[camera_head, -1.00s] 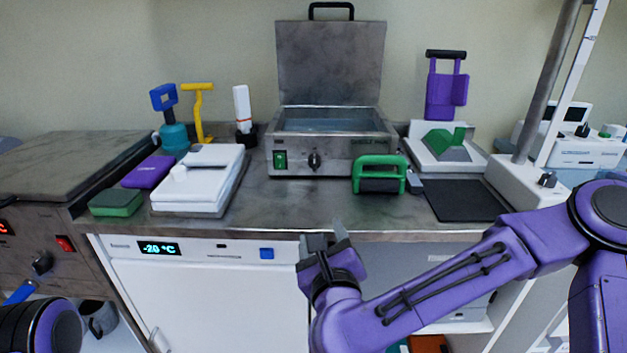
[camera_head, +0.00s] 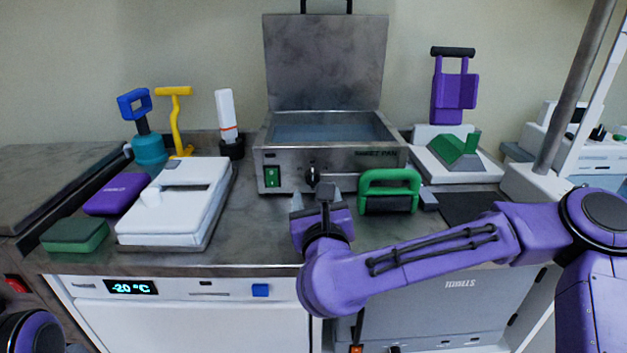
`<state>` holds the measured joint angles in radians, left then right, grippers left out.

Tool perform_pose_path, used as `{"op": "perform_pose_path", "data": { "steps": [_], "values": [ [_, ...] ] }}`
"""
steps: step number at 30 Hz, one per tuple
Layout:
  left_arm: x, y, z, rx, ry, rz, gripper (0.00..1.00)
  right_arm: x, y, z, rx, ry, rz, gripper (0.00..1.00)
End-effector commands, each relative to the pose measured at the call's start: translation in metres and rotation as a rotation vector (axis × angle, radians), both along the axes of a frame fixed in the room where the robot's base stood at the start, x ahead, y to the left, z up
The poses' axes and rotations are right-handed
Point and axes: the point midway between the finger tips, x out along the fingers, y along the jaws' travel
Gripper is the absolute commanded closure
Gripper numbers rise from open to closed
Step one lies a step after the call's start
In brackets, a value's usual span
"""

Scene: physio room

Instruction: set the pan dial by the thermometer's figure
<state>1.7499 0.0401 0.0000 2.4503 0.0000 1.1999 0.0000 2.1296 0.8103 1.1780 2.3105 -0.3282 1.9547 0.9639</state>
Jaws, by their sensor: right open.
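The open metal pan (camera_head: 355,158) stands at the back centre of the counter, lid raised, with water-like liquid inside. Its black dial (camera_head: 312,175) is on the front panel, right of a green switch (camera_head: 272,176); its pointer setting is too small to read. My right gripper (camera_head: 316,197) is open and empty, fingers pointing toward the pan, just below the dial in the picture. A white stick with an orange band (camera_head: 227,115), in a black base, may be the thermometer; no figure is readable on it. My left gripper is out of view.
A green-handled block (camera_head: 389,190) stands close right of my right gripper. A white device (camera_head: 175,208), a purple case (camera_head: 118,193) and a green box (camera_head: 75,235) lie left. A display below the counter (camera_head: 131,287) reads -20 °C. Bare counter lies between the white device and gripper.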

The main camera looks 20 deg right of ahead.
Motion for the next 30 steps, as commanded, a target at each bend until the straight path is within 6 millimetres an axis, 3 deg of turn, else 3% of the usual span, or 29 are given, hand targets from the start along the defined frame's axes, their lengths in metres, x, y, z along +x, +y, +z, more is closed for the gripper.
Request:
{"op": "perform_pose_path", "data": {
  "steps": [3,7,17,18,23,30],
  "values": [
    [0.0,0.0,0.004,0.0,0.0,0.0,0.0,0.026,-0.007,0.0,0.001,0.002,-0.004,0.4],
    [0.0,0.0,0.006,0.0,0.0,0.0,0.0,0.044,-0.011,0.001,0.0,0.001,-0.002,0.4],
    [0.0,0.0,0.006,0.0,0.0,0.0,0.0,0.053,-0.013,0.0,0.0,0.0,-0.002,0.4],
    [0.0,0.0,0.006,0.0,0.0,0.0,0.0,0.053,-0.013,0.0,0.0,0.0,-0.002,0.43],
    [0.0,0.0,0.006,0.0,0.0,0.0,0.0,0.053,-0.013,0.0,0.0,0.0,-0.002,0.95],
    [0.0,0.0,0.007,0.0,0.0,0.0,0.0,0.053,-0.013,0.0,-0.011,0.003,-0.001,0.96]
  ]
}}
